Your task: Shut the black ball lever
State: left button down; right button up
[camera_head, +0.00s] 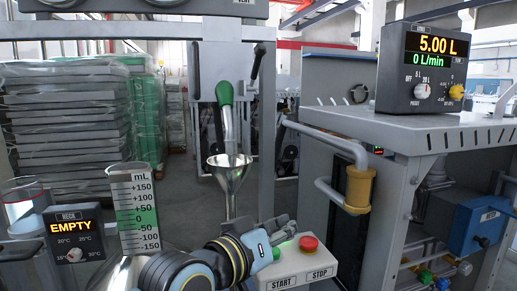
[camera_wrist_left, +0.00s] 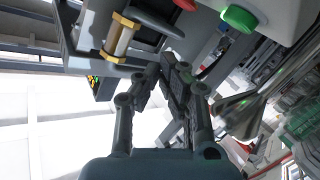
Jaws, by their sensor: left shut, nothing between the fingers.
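A black lever (camera_head: 257,61) is on the grey dispenser frame, right of the green-gripped spout (camera_head: 226,100). It stands steeply, its upper end leaning right; I cannot make out a ball on it. I cannot pick it out surely in the left wrist view. My left gripper (camera_head: 284,225) is well below the lever, just behind the start/stop box, apart from the lever. Its fingers also show in the left wrist view (camera_wrist_left: 170,76), shut and empty. My right gripper is in neither view.
A start/stop box (camera_head: 298,266) with a red button (camera_head: 308,243) is close to my left gripper. A metal funnel (camera_head: 231,172) hangs left of it. A yellow-ended pipe (camera_head: 359,188) and grey bench (camera_head: 440,135) stand to the right. A graduated beaker (camera_head: 134,205) is at the left.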

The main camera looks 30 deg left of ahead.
pick_arm(q)
jog(key=w+a+r+n+t+y, duration=0.2)
jog(key=a+r+n+t+y, duration=0.1)
jog(key=r+n+y, duration=0.5)
jog(key=w+a+r+n+t+y, duration=0.1)
jog(key=a+r+n+t+y, duration=0.2)
jog(key=r+n+y, duration=0.6)
jog(key=shift+w+a+n, duration=0.4)
jog(key=shift+a+n, duration=0.5)
jog(key=shift+a, duration=0.15)
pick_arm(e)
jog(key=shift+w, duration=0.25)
pick_arm(q)
jog(key=shift+r, duration=0.1)
